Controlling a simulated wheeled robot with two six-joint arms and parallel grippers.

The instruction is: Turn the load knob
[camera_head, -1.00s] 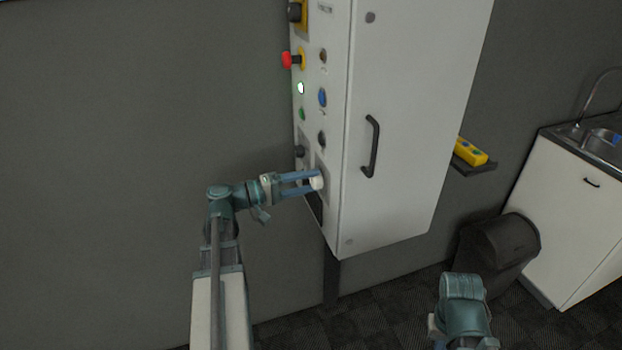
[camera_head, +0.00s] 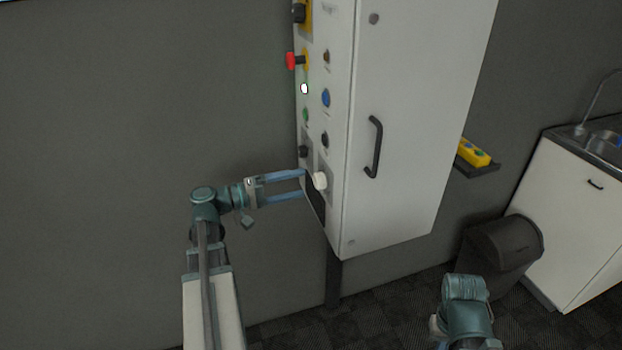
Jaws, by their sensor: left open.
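A white knob (camera_head: 320,181) sits low on the narrow side panel of the white control cabinet (camera_head: 400,130). I take it to be the load knob; its label is too small to read. My left gripper (camera_head: 303,184) is open, with its two blue fingers pointing right at the panel. The fingertips are just left of the white knob and not closed on it. Whether they touch the panel or knob, I cannot tell. My right arm shows at the lower right, but its fingers are not in view.
Above the knob the panel carries a red emergency button (camera_head: 292,61), a lit button (camera_head: 304,88), a blue button (camera_head: 326,98) and dark knobs. A cabinet handle (camera_head: 374,147), yellow pendant (camera_head: 473,153), dark bin (camera_head: 500,245) and sink unit (camera_head: 580,200) are to the right.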

